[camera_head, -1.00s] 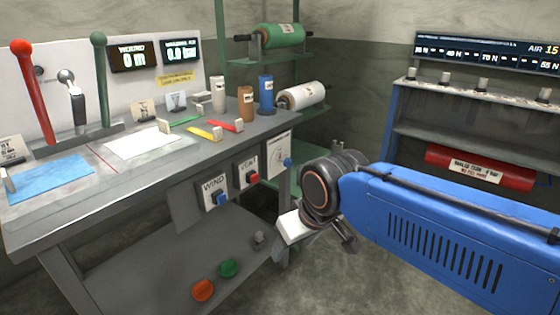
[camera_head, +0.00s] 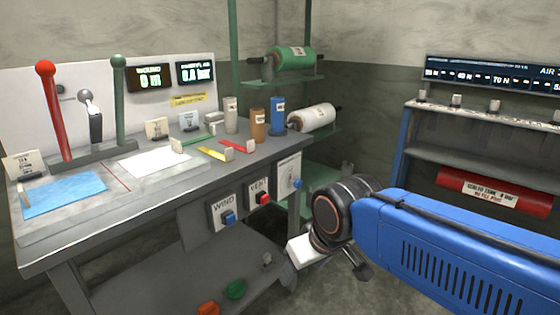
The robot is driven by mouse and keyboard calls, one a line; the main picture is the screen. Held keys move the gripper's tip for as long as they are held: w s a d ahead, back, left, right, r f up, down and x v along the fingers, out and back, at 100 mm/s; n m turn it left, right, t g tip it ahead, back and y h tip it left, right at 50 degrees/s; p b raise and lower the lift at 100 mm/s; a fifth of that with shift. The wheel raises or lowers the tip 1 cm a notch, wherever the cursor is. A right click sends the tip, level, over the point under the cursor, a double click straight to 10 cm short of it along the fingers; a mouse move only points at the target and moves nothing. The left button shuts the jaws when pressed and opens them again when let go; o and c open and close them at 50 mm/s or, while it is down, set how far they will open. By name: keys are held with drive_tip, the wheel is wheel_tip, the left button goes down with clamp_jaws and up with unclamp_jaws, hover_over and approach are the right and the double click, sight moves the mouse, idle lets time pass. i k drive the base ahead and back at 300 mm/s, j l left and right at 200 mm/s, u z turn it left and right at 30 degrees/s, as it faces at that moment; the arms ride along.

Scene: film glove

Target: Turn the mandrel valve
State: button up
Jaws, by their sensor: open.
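A white panel (camera_head: 288,170) with a round blue knob (camera_head: 297,184) is on the bench's right front side. It may be the mandrel valve, but its label is too small to read. My gripper (camera_head: 328,270) hangs at the end of my blue arm, below and right of that panel. It is open, and I see nothing between its fingers. My wrist partly covers it. A small display (camera_head: 195,72) on the bench's back board seems to read 0.0 bar.
Red (camera_head: 55,110) and green levers (camera_head: 118,100) stand on the bench (camera_head: 75,235). WIND (camera_head: 222,212) and VENT boxes (camera_head: 259,192) sit on its front. A shelf with rolls stands behind. A blue rack (camera_head: 400,150) with a red cylinder (camera_head: 495,190) is at right.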

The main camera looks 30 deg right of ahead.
sight(299, 183)
drive_tip(key=k+l, duration=0.2)
drive_tip(key=l, duration=0.2)
drive_tip(key=k+l, duration=0.15)
drive_tip(key=l, duration=0.25)
drive_tip(key=k+l, duration=0.2)
drive_tip(key=l, duration=0.2)
drive_tip(key=k+l, duration=0.2)
drive_tip(key=l, duration=0.15)
drive_tip(key=i+l+u, duration=0.05)
